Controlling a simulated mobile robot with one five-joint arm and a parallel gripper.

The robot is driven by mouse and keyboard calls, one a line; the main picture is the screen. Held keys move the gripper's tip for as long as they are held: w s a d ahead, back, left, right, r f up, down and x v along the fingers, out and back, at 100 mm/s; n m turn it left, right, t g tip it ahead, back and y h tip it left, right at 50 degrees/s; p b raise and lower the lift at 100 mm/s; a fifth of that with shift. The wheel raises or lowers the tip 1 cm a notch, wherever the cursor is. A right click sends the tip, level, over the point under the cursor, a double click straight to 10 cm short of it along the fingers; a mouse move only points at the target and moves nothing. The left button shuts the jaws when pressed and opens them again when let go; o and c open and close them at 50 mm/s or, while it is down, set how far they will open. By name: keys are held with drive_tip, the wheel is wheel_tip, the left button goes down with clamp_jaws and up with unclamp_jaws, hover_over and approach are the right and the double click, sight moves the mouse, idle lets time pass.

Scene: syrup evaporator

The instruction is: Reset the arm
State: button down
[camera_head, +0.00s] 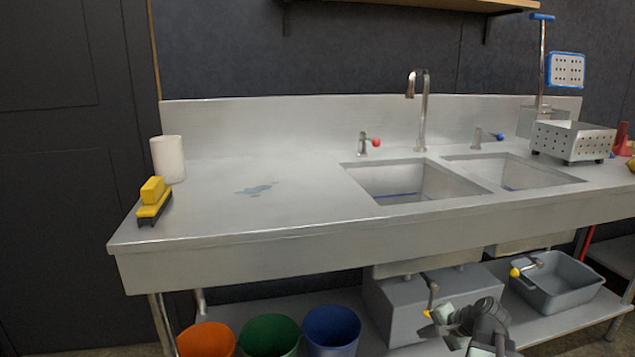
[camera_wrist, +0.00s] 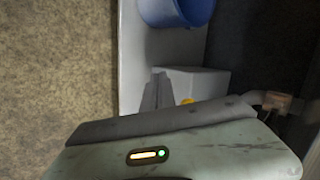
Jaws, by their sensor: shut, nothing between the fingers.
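My gripper (camera_wrist: 157,92) shows in the wrist view as grey fingers, shut with nothing between them, beyond the pale green wrist housing with its small lights. In the head view my arm (camera_head: 485,322) is low at the bottom right, in front of the sink bench (camera_head: 300,245) and below its front edge. The arm is folded there, and its tip is hard to make out against the grey box behind it.
Orange (camera_head: 207,340), green (camera_head: 270,335) and blue (camera_head: 332,328) buckets stand under the bench. A grey box (camera_head: 395,300) and a grey tub (camera_head: 556,285) are on the lower shelf. A yellow brush (camera_head: 153,200) and a white cylinder (camera_head: 168,158) stand on the bench top.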

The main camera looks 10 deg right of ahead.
drive_tip(key=s+a+f+n+g+h+p, duration=0.15)
drive_tip(key=a+n+g, duration=0.4)
drive_tip(key=a, duration=0.85)
drive_tip(key=s+a+f+n+g+h+p, duration=0.1)
drive_tip(key=s+a+n+g+h, duration=0.15)
drive_tip(key=a+n, duration=0.9)
wheel_tip(320, 180, up, 38)
drive_tip(key=a+m+y+p, duration=0.1)
drive_tip(key=a+m+p, duration=0.1)
drive_tip(key=p, duration=3.6)
drive_tip(key=shift+a+m+t, duration=0.3)
drive_tip(key=shift+a+m, duration=0.05)
drive_tip(key=shift+m, duration=0.45)
drive_tip(key=shift+s, duration=0.1)
